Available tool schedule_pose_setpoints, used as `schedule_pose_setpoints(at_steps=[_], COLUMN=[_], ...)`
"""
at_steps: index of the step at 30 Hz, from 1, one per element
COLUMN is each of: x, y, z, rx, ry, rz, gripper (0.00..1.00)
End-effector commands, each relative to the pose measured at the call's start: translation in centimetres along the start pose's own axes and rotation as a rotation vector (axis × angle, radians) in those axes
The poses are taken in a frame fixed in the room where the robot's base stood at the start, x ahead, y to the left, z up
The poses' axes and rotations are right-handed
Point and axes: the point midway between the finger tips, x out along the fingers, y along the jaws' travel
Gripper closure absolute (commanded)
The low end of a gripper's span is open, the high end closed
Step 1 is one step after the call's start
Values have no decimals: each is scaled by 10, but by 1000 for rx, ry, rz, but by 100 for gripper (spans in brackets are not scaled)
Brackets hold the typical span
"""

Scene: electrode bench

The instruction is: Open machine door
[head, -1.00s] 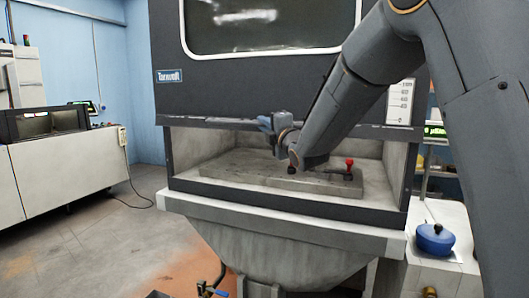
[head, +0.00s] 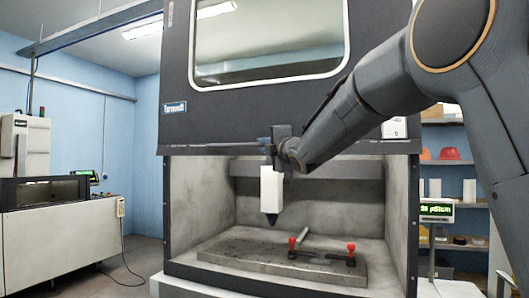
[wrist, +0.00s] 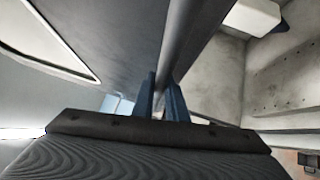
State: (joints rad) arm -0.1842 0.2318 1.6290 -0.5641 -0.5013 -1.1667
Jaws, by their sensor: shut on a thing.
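The machine door (head: 330,100) is a dark grey panel with a large window. In the head view it is raised, and the chamber below it is open to view. My gripper (head: 266,142) is at the door's lower edge, left of its middle. In the wrist view my gripper's blue fingers (wrist: 161,103) are shut on the grey bar (wrist: 186,40) along that edge. The exact grip is partly hidden by my wrist.
Inside the chamber, a white head (head: 271,190) with a dark tip hangs over a metal plate (head: 225,258) bearing red-knobbed clamps (head: 322,257). Shelves (head: 455,205) and a green display (head: 437,208) stand right. A white machine (head: 60,235) stands left, across open floor.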

Motion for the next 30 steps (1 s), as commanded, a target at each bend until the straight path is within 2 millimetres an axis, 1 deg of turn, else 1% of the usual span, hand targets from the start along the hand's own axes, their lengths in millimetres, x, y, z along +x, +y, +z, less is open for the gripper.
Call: schedule_pose_setpoints(at_steps=[9,10,12,13,23,26,30], x=[0,0,0,0,-2,-9,-28], y=[2,2,2,1,0,0,0], z=[0,0,0,0,0,0,0], rx=[-1,-1,-1,-1,0,0,0], ry=[0,0,0,0,0,0,-1], rz=[2,2,2,2,0,1,2], gripper=[100,84,72,69,69,69,69])
